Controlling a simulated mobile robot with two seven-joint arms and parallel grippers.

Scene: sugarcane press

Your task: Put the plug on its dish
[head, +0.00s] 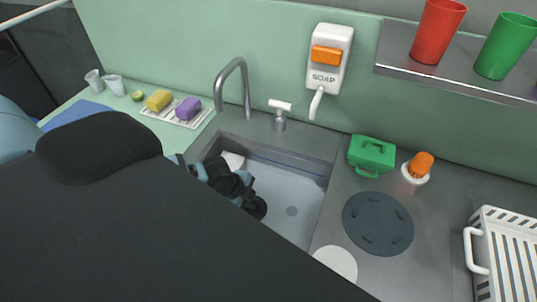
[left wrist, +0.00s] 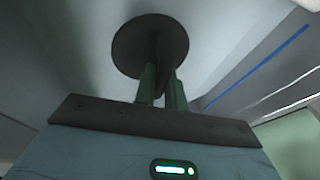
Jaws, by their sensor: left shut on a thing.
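The plug (left wrist: 150,45) is a dark round disc with a stem in the left wrist view. My left gripper (left wrist: 162,88) is shut on the stem, with the disc beyond the fingertips. In the head view my left gripper (head: 245,195) is over the left part of the sink (head: 280,190); I cannot tell its exact height there. A round white dish (head: 337,262) lies on the counter in front and right of the sink, partly hidden by my dark arm. It may be the plug's dish. My right gripper is not in view.
The drain (head: 291,210) is in the sink floor; a white item (head: 233,160) is at the sink's back left. A dark round mat (head: 378,223), green box (head: 371,155), orange-topped bottle (head: 416,170) and white rack (head: 505,255) stand right. The faucet (head: 233,85) rises behind.

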